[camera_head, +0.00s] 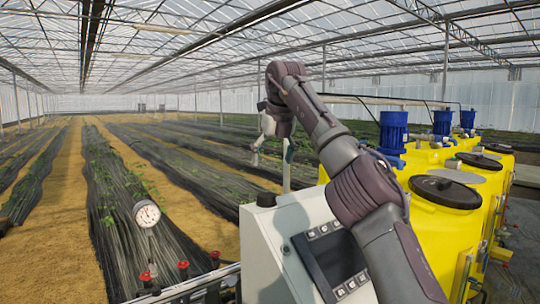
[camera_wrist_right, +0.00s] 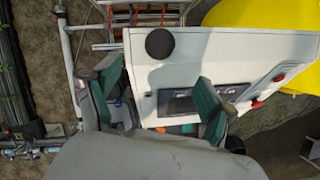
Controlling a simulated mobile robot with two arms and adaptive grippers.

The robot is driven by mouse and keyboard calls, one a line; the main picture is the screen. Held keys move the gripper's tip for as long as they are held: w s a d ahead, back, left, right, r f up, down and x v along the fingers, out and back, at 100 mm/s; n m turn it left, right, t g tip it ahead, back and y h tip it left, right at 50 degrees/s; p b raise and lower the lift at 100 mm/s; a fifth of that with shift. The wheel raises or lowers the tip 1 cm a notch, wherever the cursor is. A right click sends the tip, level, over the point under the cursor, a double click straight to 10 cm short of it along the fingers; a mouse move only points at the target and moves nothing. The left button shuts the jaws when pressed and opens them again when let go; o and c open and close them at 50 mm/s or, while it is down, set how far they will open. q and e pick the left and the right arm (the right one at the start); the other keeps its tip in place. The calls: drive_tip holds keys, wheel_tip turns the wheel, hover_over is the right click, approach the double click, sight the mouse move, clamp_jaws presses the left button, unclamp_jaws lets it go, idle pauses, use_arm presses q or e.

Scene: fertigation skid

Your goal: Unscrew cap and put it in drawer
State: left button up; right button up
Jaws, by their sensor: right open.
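A black round cap (camera_head: 265,200) sits on top of the light grey control cabinet (camera_head: 290,222), near its left end. The cap also shows in the right wrist view (camera_wrist_right: 160,43), beyond my fingers. My right gripper (camera_head: 272,152) is above and behind the cabinet in the head view, apart from the cap. In the wrist view its two teal-padded fingers (camera_wrist_right: 160,100) are spread wide with nothing held between them. I cannot clearly make out a drawer; dark recessed panels (camera_wrist_right: 205,97) show on the cabinet in the wrist view. My left gripper is not in view.
Yellow tanks with black lids (camera_head: 445,191) and blue motors (camera_head: 393,131) stand at the right. A gauge (camera_head: 146,214) and red-handled valves (camera_head: 183,270) are on piping at the lower left. My right arm crosses over the cabinet's screen.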

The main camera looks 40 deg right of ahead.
sight(266, 195)
drive_tip(key=shift+m, duration=0.6)
drive_tip(key=x, duration=1.2)
drive_tip(key=shift+w+d+r+p, duration=0.1)
drive_tip(key=shift+w+p, duration=0.1)
drive_tip(key=shift+p, duration=0.2)
drive_tip(key=shift+h, duration=0.3)
drive_tip(key=shift+s, duration=0.1)
drive_tip(key=c, duration=1.2)
drive_tip(key=n+y, duration=0.1)
drive_tip(key=n, duration=0.2)
drive_tip(key=shift+r, duration=0.1)
drive_tip(key=shift+r, duration=1.65)
